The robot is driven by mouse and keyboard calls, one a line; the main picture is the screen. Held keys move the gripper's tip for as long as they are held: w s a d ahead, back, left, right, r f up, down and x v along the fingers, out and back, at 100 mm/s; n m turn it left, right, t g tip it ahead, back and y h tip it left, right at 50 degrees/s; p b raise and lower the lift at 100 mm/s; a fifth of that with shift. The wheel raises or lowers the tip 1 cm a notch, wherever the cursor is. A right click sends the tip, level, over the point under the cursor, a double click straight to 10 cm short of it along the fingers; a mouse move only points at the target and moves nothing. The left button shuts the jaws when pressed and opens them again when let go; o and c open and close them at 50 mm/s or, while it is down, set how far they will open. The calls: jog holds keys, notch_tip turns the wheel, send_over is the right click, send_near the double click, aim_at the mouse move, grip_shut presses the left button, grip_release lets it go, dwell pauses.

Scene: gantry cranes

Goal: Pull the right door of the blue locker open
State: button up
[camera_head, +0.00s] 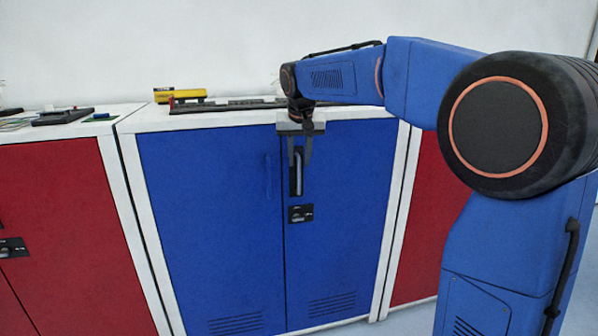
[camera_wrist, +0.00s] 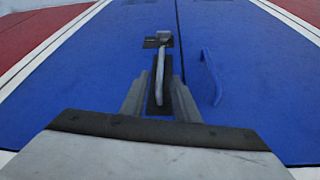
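The blue locker (camera_head: 210,220) has two closed doors. Its right door (camera_head: 345,200) carries an upright grey bar handle (camera_head: 298,180) on a black plate, with a small lock plate (camera_head: 301,213) below it. The handle also shows in the wrist view (camera_wrist: 159,78), where the picture is turned and the right door lies left of the seam. My gripper (camera_head: 300,160) points down in front of the handle's upper part. In the wrist view its two fingers (camera_wrist: 160,85) are apart, one on each side of the handle. I cannot tell whether either touches it.
The left door has a blue handle (camera_head: 268,177) close to the seam. Red lockers (camera_head: 65,220) stand on both sides. A yellow object (camera_head: 180,94) and dark rails lie on the locker top. Pale floor shows at the lower right.

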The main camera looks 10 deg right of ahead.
aim_at(299, 166)
jog(key=shift+x, duration=2.85)
grip_shut()
